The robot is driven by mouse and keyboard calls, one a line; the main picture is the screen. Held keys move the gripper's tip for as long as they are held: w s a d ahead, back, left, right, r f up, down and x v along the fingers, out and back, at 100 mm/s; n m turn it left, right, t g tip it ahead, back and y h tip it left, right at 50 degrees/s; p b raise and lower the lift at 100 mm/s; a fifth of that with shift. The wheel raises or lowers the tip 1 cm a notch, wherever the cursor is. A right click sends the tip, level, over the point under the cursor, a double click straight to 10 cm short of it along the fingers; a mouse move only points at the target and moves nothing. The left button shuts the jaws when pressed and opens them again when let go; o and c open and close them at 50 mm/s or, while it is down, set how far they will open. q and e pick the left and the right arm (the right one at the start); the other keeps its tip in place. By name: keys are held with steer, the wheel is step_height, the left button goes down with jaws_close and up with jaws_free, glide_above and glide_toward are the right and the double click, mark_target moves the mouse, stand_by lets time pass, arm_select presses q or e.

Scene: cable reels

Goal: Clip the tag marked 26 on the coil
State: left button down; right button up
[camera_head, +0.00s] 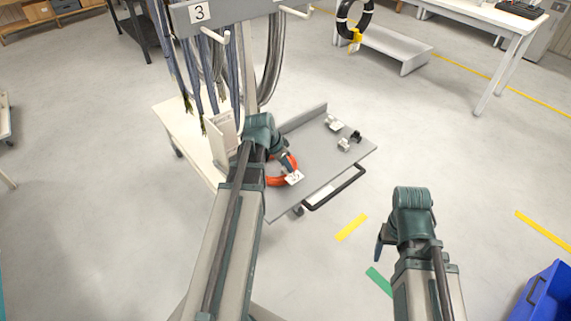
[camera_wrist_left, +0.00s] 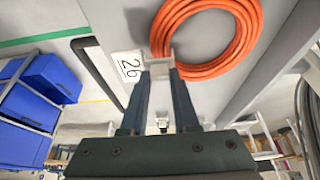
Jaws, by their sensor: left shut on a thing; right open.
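The orange coil (camera_head: 275,181) lies on the grey top of a cart, partly hidden behind my left arm in the head view. In the left wrist view the coil (camera_wrist_left: 249,42) shows as several loops. My left gripper (camera_head: 289,166) is at the coil's edge. It is shut on the white tag (camera_head: 294,178), which reads 26 in the left wrist view (camera_wrist_left: 129,66). The tag's grey clip (camera_wrist_left: 161,66) is between the fingertips and overlaps the coil's edge. I cannot tell whether it grips the coil. My right gripper (camera_head: 382,243) is open and empty, off the cart's front.
The grey cart (camera_head: 324,164) also bears several small clips (camera_head: 344,144) at its right. A rack marked 3 (camera_head: 199,13) with hanging cables stands behind. A black coil with a yellow tag (camera_head: 355,38) hangs beyond. A blue bin (camera_head: 546,294) is at lower right. Floor around my right gripper is clear.

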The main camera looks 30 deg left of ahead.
arm_select(q)
steer(key=shift+f+b, duration=1.2)
stand_by(1.2)
steer(key=shift+c, duration=1.4)
jaws_free()
step_height(320, 180, up, 7)
steer(key=p, duration=0.7)
steer(key=shift+r, duration=0.1)
steer(key=shift+d, duration=0.1)
